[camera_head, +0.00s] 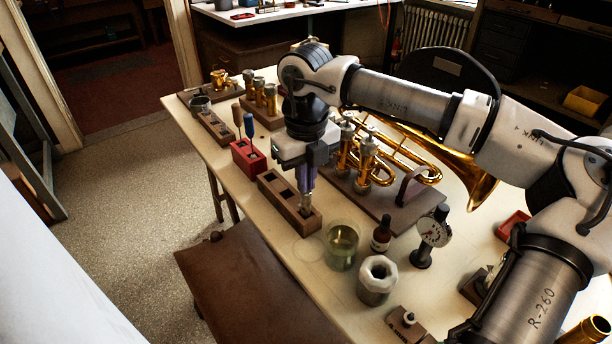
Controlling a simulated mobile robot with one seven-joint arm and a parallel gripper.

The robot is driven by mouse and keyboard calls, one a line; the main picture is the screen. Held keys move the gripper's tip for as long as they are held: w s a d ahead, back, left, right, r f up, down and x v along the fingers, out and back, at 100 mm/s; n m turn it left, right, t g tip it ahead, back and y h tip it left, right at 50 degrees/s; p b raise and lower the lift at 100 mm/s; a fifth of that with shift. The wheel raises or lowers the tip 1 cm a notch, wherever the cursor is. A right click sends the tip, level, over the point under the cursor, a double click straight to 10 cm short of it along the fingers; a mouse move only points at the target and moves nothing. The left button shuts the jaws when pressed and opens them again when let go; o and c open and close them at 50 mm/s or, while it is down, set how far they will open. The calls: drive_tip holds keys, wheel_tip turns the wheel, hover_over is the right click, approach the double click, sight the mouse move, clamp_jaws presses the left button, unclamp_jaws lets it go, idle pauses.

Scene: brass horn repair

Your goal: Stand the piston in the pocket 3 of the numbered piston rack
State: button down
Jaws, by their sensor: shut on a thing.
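A brown wooden rack (272,196) with a row of square pockets lies near the front left edge of the table. Its numbers cannot be read here. My gripper (309,180) points down over the rack's right end and is shut on a slim silvery piston (306,200). The piston looks upright, with its lower end at the rightmost pocket. I cannot tell whether it is inside the pocket or just above it. The pockets to its left look dark and empty. My gripper hides the piston's upper part.
A brass horn (455,162) lies behind, on a board (378,205).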

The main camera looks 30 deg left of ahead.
drive_tip(key=shift+f+b, duration=0.6)
drive_tip(key=shift+f, duration=0.25)
drive_tip(key=c, duration=1.5)
unclamp_jaws()
drive_tip(key=shift+r, duration=0.1)
wheel_tip(320, 180, up, 14)
drive_tip(key=shift+f, duration=0.15)
